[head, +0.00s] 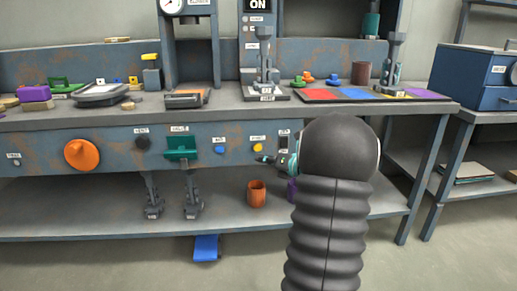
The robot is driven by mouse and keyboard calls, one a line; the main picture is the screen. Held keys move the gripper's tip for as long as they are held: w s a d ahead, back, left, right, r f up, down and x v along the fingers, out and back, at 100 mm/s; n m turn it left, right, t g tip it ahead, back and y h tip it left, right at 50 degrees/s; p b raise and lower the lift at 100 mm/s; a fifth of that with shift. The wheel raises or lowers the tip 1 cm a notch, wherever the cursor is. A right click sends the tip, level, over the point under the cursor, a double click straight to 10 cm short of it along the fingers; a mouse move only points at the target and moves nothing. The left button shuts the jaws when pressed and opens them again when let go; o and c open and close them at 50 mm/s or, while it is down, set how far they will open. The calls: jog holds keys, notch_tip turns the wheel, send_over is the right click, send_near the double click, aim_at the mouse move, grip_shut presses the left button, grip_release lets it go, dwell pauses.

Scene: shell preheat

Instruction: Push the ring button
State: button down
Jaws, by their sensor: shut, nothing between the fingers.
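The bench's front panel (100,145) carries a blue button (219,149) and a yellow button (258,147), each under a small label. The labels are too small to read, so I cannot tell which is the ring button. My gripper (264,159) is shut and empty. Its dark tips point left and show just below the yellow button. I cannot tell whether they touch the panel. My arm hides the panel to the right of the gripper.
A dark switch (284,142) sits right of the yellow button. A green lever piece (182,147), a dark knob (142,143) and an orange knob (82,154) stick out of the panel to the left. An orange cup (257,193) stands on the lower shelf.

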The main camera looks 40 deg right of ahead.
aim_at(258, 147)
jog(key=shift+w+d+p, duration=0.35)
jog(key=shift+w+d, duration=0.15)
jog(key=shift+w, duration=0.35)
jog(key=shift+w+d+p, duration=0.35)
jog(key=shift+w+d, duration=0.15)
jog(key=shift+w, duration=0.35)
jog(key=shift+w, duration=0.1)
jog(key=shift+w+d+p, duration=0.25)
jog(key=shift+w+p, duration=0.05)
jog(key=shift+p, duration=0.05)
jog(key=shift+w+d+p, duration=0.2)
jog(key=shift+w+p, duration=0.1)
jog(key=shift+w, duration=0.05)
dwell(1.0)
jog(key=shift+s, duration=0.1)
jog(key=shift+s+a, duration=0.45)
jog(key=shift+s, duration=0.15)
